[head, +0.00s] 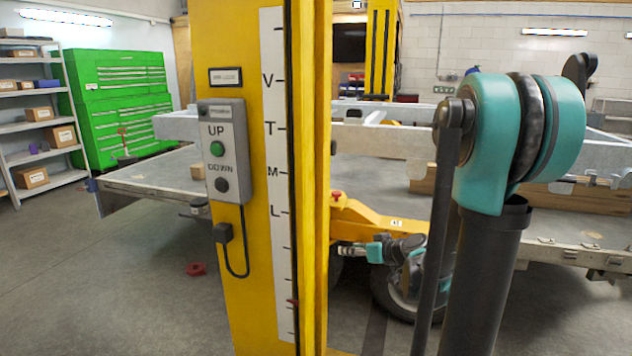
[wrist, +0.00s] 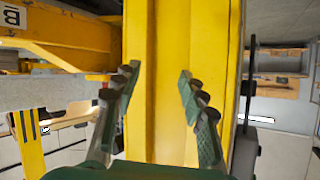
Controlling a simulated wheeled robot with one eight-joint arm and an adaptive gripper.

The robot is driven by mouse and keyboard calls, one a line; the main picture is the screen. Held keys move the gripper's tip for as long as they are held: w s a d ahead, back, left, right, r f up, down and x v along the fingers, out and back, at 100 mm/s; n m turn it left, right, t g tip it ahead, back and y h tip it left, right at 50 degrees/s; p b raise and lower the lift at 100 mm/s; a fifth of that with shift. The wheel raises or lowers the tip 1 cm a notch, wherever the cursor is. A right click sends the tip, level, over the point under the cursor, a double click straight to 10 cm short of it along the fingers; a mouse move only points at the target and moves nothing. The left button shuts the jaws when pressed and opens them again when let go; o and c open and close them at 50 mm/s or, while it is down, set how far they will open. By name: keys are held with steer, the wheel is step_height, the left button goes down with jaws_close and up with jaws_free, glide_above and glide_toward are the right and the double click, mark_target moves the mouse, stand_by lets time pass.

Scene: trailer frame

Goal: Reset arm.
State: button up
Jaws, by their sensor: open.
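My gripper (wrist: 157,84) shows in the wrist view with its two fingers spread wide and nothing between them. A yellow post (wrist: 165,45) fills the space behind and between the fingers; I cannot tell how far off it is. In the head view my gripper (head: 345,250) is small and low, just right of the post (head: 225,310), pointing left below a yellow lift arm. Its fingertips are hard to make out there. A large teal joint of my arm stands close at the right.
A control box (head: 222,150) with UP and DOWN buttons is on the post. The yellow lift arm (head: 375,222) and a wheel (head: 395,290) are close to my gripper. A trailer frame (head: 390,145) spans behind. A red piece (head: 195,268) lies on the otherwise clear left floor.

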steer(key=s+d+f+m+g+h, duration=0.1)
steer(key=s+d+f+g+h, duration=0.1)
steer(key=s, duration=0.5)
steer(key=s+d+f+m+g+h, duration=0.2)
steer(key=s+d+f+h, duration=0.1)
steer(key=s, duration=0.5)
steer(key=s+d+f+m+g+h, duration=0.2)
steer(key=s+f, duration=0.3)
steer(key=s, duration=0.3)
steer(key=shift+d+h, duration=0.4)
steer(key=shift+o, duration=0.6)
